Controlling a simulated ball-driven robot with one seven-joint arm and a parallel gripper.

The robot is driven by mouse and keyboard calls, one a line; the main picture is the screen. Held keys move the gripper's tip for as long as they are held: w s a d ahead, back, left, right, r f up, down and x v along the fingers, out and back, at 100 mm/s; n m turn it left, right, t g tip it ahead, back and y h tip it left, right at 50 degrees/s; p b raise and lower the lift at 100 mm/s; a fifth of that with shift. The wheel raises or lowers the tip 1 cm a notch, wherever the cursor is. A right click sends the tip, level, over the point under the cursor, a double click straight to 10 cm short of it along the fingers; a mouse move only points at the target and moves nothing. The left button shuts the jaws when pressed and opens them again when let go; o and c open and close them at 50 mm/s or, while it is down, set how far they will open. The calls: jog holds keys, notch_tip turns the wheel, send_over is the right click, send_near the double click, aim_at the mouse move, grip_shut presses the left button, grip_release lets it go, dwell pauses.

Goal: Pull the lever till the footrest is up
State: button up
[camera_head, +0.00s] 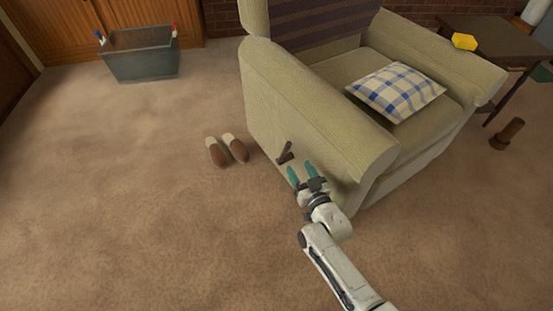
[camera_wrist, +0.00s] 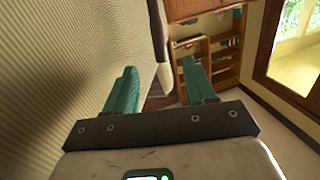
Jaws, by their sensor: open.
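A beige armchair (camera_head: 310,110) stands right of centre in the head view. Its brown lever (camera_head: 286,153) sticks out from the side panel facing me, low down. The chair's front panel (camera_head: 415,160) is flat and upright, with no footrest extended. My gripper (camera_head: 301,170) is open, with teal fingers pointing at the lever from just in front of it. The fingertips look apart from the lever.
A pair of brown slippers (camera_head: 228,150) lies on the carpet left of the lever. A grey bin (camera_head: 142,57) stands at the back left. A checked cushion (camera_head: 395,91) is on the seat. A side table (camera_head: 490,38) stands right. The carpet at left is clear.

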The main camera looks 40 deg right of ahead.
aim_at(289, 150)
jog(key=b+x, duration=0.4)
jog(key=x, duration=0.7)
jog(key=shift+s+d+f, duration=0.1)
jog(key=shift+c, duration=0.2)
grip_shut()
